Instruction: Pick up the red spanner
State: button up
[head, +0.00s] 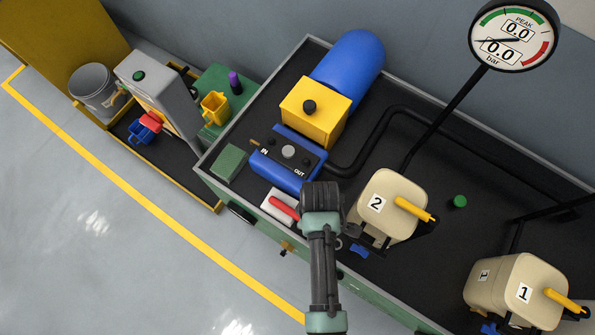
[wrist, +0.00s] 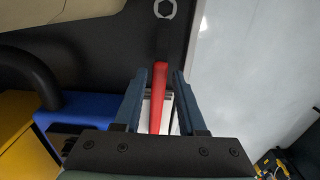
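The red spanner (head: 284,207) lies at the front edge of the dark bench top, over a white block or tray (head: 272,212); its right end is hidden by my arm in the head view. In the wrist view its red handle (wrist: 158,95) runs up the picture between the two fingers of my gripper (wrist: 160,73). The fingers stand apart, with a gap on each side of the handle. A pale hexagonal ring (wrist: 164,9) shows above the handle; I cannot tell whether it belongs to the spanner. Depth between fingers and handle is unclear.
A blue unit marked IN and OUT (head: 289,158) stands just behind the spanner. Beige container 2 (head: 387,208) is close on the right of my arm, container 1 (head: 515,291) further right. A green block (head: 230,162) lies left. The floor in front is clear.

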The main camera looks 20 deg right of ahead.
jog(key=shift+f, duration=1.3)
grip_shut()
